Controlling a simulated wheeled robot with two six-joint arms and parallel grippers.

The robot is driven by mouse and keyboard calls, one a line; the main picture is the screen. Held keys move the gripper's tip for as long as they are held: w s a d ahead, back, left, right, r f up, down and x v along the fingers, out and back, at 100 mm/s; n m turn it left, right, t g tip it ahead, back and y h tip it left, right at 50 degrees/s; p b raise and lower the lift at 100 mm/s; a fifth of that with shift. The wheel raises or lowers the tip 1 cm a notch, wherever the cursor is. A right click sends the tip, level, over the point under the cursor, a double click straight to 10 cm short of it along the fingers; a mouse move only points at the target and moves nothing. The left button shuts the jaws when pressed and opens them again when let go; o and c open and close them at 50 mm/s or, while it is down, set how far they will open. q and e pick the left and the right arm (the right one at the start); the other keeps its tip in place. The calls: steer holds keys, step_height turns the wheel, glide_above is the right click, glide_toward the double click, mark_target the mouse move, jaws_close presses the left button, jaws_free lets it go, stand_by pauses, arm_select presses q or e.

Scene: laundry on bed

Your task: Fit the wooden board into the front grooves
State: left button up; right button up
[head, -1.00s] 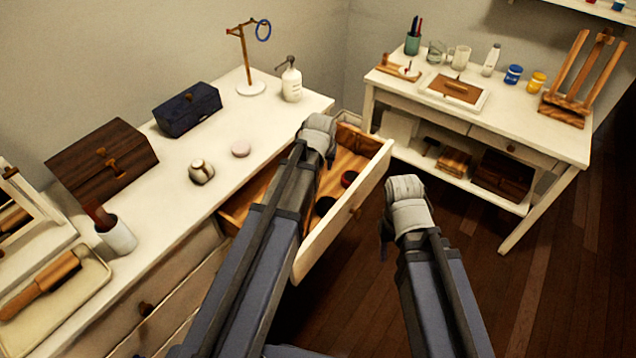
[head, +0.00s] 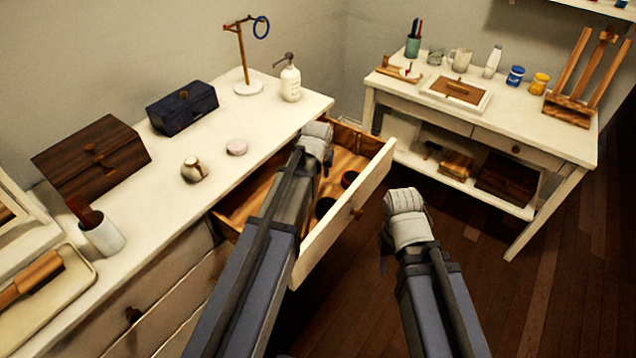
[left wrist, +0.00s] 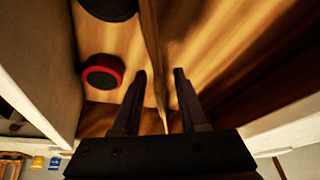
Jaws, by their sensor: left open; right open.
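The open drawer (head: 345,225) juts from the long white dresser, with a bare wooden inside. My left gripper (head: 325,168) is over its far part; its arm hides much of the interior. In the left wrist view its open fingers (left wrist: 160,85) stand on either side of a thin upright wooden board (left wrist: 153,50). I cannot tell whether they touch it, or whether its ends sit in grooves. The front grooves cannot be made out. My right gripper (head: 385,255) is open and empty, over the floor to the right of the drawer.
A red-rimmed dark round item (left wrist: 101,71) lies beside the board in the drawer. A pump bottle (head: 290,80), a blue box (head: 182,110) and a brown box (head: 90,160) stand on the dresser. A white table (head: 540,140) stands at the right. The floor between is clear.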

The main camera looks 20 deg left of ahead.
arm_select(q)
steer(key=shift+c, duration=0.3)
jaws_close()
stand_by(1.0)
